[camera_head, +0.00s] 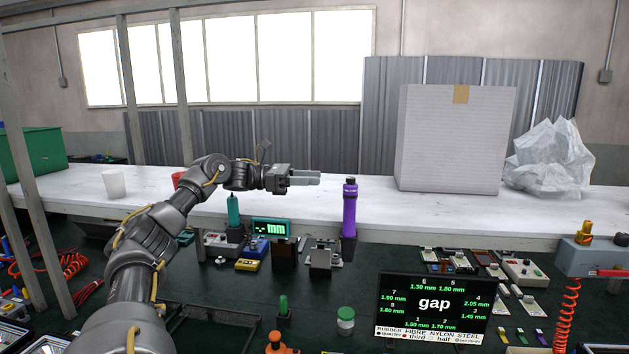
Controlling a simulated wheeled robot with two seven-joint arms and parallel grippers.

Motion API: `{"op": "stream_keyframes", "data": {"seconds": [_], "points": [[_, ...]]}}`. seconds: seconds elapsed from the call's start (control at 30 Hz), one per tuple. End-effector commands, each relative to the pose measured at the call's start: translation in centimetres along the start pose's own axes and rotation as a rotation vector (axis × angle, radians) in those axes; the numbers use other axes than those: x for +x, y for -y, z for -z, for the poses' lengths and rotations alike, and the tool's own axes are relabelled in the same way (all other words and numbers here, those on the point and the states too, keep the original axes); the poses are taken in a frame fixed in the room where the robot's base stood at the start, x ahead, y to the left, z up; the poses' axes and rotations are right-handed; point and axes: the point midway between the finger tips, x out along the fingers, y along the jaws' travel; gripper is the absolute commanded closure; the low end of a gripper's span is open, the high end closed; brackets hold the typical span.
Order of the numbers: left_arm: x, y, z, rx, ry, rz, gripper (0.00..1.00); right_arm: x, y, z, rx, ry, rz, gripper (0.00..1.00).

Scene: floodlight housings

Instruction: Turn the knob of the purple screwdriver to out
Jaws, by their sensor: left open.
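The purple screwdriver (349,212) stands upright in a dark holder on the dark green bench, in front of the white shelf. Its top end is dark; the knob's setting is too small to read. My left gripper (318,178) is open and empty, pointing right, to the left of the screwdriver's top with a small gap in the picture. My left arm comes in from the bottom left. My right gripper is not in view.
A teal screwdriver (234,213) stands left of the purple one. A teal meter (271,228) reads "mm". A large carton (455,140) and a clear plastic bag (551,163) sit on the white shelf (380,205).

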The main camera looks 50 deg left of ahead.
Motion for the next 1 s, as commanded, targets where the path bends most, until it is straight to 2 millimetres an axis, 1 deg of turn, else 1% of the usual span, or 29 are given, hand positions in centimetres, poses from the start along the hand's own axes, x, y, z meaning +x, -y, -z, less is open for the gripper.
{"op": "stream_keyframes", "data": {"seconds": [0.13,0.2,0.27,0.37,0.47,0.57,0.6,0.97,1.0], "points": [[0.01,0.00,-0.04,0.001,0.000,0.000,0.56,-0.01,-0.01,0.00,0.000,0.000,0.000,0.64],[-0.22,0.00,-0.38,0.006,0.001,-0.004,0.56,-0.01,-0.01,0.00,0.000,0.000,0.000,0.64],[-0.37,-0.02,-0.12,0.013,-0.013,-0.009,0.56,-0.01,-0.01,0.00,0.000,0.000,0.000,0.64],[-0.37,-0.06,-0.05,-0.131,-0.016,-0.012,0.56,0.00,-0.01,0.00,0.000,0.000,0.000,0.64],[-0.34,-0.07,0.07,-0.367,-0.017,-0.015,0.56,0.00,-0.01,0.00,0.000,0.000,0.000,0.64],[-0.32,-0.10,0.15,-0.645,-0.016,-0.019,0.56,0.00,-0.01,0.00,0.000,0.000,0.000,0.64],[-0.32,-0.11,0.16,-0.758,-0.015,-0.020,0.56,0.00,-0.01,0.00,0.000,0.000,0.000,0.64],[-0.17,-0.11,0.38,-1.784,-0.004,-0.024,0.56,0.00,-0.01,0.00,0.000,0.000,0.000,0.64],[-0.14,-0.09,0.42,-1.900,-0.003,-0.024,0.56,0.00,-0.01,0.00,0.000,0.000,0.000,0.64]]}}
